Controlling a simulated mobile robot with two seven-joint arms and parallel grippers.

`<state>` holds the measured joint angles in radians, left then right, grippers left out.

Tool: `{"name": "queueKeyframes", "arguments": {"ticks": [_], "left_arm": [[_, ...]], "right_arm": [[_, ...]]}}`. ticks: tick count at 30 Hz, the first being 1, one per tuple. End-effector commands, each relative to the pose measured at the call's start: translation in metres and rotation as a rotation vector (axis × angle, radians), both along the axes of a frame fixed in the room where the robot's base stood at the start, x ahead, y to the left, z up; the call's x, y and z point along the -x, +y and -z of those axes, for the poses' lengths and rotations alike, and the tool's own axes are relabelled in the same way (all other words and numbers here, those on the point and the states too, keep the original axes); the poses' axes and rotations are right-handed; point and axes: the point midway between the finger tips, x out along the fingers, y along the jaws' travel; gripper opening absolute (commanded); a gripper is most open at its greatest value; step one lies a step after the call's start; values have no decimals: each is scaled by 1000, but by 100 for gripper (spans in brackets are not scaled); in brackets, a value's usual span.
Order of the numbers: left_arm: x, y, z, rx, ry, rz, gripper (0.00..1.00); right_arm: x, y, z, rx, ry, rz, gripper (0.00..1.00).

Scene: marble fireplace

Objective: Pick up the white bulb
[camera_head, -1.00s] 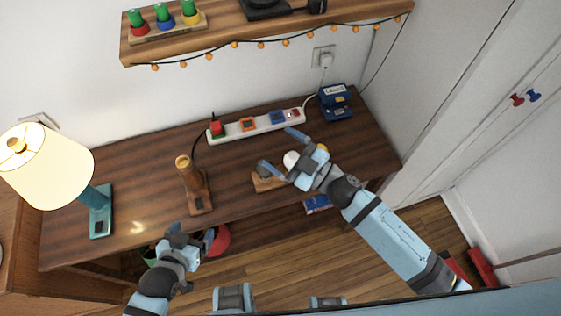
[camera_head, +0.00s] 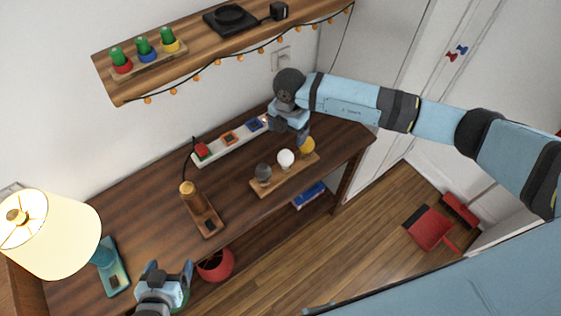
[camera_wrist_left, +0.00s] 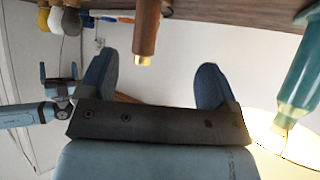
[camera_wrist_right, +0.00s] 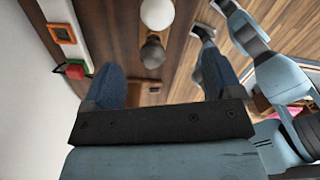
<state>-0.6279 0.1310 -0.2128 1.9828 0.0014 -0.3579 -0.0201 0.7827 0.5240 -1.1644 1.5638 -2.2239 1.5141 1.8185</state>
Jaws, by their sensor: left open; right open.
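The white bulb (camera_head: 285,158) stands upright in a wooden holder (camera_head: 299,178) on the desk, between a dark grey bulb (camera_head: 263,172) and a yellow bulb (camera_head: 307,145). My right gripper (camera_head: 288,126) is open and empty, just behind the holder near the yellow and white bulbs; it does not hold any bulb. In the right wrist view the white bulb (camera_wrist_right: 157,13) is at the top edge, with the grey bulb (camera_wrist_right: 152,52) between the open fingers in the picture. My left gripper (camera_head: 168,270) is open and empty at the desk's front edge.
A wooden lamp base (camera_head: 203,212) with a bare socket stands left of the holder. A power strip (camera_head: 230,138) lies behind. A shaded lamp (camera_head: 45,233) is at far left. A shelf (camera_head: 200,57) hangs above. A red pot (camera_head: 215,263) is below the desk front.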

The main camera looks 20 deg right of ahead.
Motion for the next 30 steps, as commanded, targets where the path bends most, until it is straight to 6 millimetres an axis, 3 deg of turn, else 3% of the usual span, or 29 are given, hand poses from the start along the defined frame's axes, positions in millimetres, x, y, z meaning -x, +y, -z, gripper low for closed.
{"name": "queueKeyframes", "arguments": {"ticks": [5, 15, 23, 30], "left_arm": [[0, -2, 14, 5, 1, 0, 84], [-4, -11, 54, 16, 5, 16, 84], [-6, -13, 60, 19, -5, 24, 84], [-5, -12, 90, 17, -5, 22, 84]], "right_arm": [[-2, -3, 19, 15, -4, 7, 84], [-2, -2, 83, 10, -3, 5, 84], [-3, -2, 99, 10, -3, 5, 84], [-7, -1, 135, 10, -3, 6, 84]]}}
